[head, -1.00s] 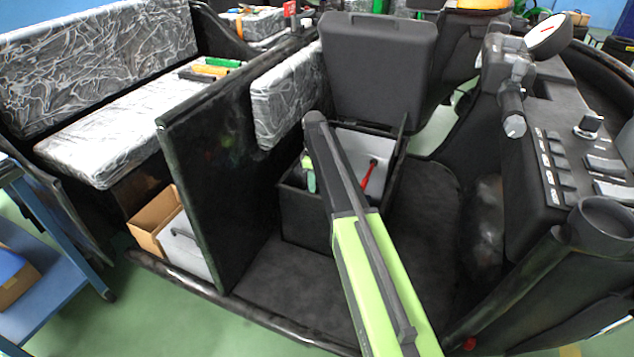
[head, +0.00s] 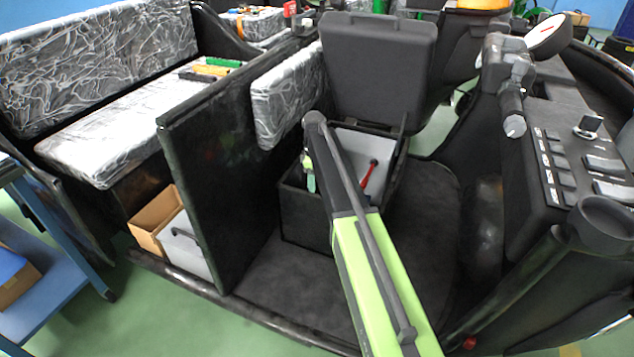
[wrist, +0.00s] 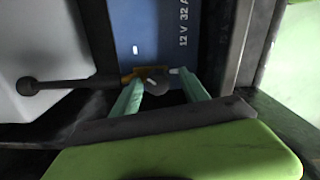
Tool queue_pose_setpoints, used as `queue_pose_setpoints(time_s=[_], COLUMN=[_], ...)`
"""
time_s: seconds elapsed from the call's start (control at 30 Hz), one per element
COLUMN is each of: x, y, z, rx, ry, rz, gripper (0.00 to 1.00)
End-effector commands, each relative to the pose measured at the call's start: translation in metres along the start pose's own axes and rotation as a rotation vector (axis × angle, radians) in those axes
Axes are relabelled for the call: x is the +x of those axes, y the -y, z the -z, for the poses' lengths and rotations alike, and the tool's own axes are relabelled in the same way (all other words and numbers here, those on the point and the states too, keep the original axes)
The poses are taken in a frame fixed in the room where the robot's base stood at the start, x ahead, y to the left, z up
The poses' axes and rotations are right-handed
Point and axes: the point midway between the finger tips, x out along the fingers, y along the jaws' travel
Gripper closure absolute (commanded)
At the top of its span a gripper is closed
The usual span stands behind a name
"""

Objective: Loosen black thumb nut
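The black thumb nut (wrist: 158,86) is a small dark round knob in the wrist view, at a brass-coloured terminal (wrist: 150,71) on a blue battery (wrist: 155,35) marked "12 V 32 A". My gripper (wrist: 160,78) has two pale green fingers, one on each side of the nut. The fingers stand apart, and a gap shows on the right; I cannot tell whether the left finger touches the nut. In the head view my arm reaches down into the black open box (head: 305,222), where my gripper shows only partly. The nut is hidden there.
A black rod or cable with a round end (wrist: 28,87) runs from the left to the terminal. The box's raised lid (head: 375,75) stands behind my arm. A red-handled item (head: 369,175) lies in the box. A black partition (head: 220,160) stands close on the left.

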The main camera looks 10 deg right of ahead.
Motion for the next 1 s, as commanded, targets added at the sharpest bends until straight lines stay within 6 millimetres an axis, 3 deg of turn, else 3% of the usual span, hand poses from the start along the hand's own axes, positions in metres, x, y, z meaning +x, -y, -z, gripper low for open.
queue_pose_setpoints(time_s=[0.27, 0.43, 1.0], x=[-0.002, -0.018, -0.143], y=[-0.001, -0.001, 0.001], z=[0.000, 0.000, -0.001], rx=[0.001, 0.001, 0.001], ry=[0.000, 0.000, 0.000], rz=[-0.003, -0.003, -0.002], gripper=[0.48, 0.48, 0.48])
